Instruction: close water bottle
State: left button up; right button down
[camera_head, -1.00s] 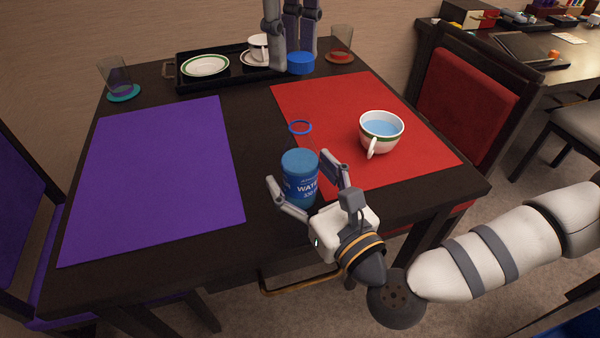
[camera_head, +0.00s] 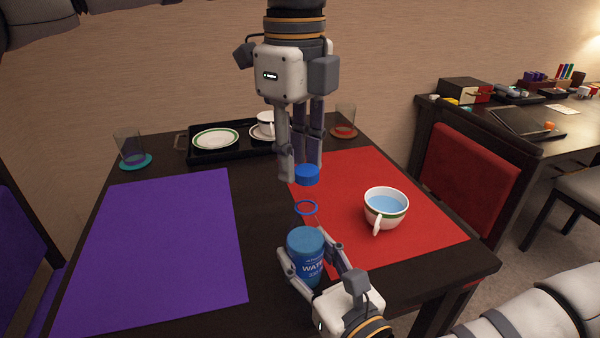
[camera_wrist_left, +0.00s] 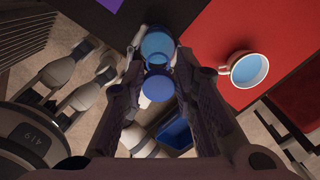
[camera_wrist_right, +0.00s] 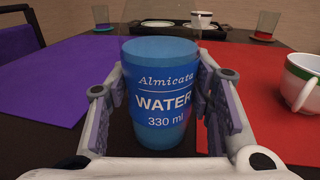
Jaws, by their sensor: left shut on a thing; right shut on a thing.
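The water bottle (camera_head: 307,258) stands upright on the dark table, its lower body blue and labelled, its upper part clear with a blue neck ring (camera_head: 306,208). It also shows in the right wrist view (camera_wrist_right: 163,95). My right gripper (camera_head: 303,244) is shut on the bottle's blue body from the near side. My left gripper (camera_head: 302,168) points down from above and is shut on the blue cap (camera_head: 307,175). The cap is apart from the neck, above it in the head view. The left wrist view also shows the cap (camera_wrist_left: 157,86).
A white cup (camera_head: 385,209) of water stands on the red mat (camera_head: 425,225), right of the bottle. A purple mat (camera_head: 160,240) lies left. A black tray (camera_head: 202,157) with plate and cup, and two glasses on coasters, stand at the table's back.

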pick_arm(q)
jog(key=shift+f, duration=0.55)
jog(key=shift+f, duration=0.1)
jog(key=shift+f, duration=0.8)
jog(key=shift+f, duration=0.6)
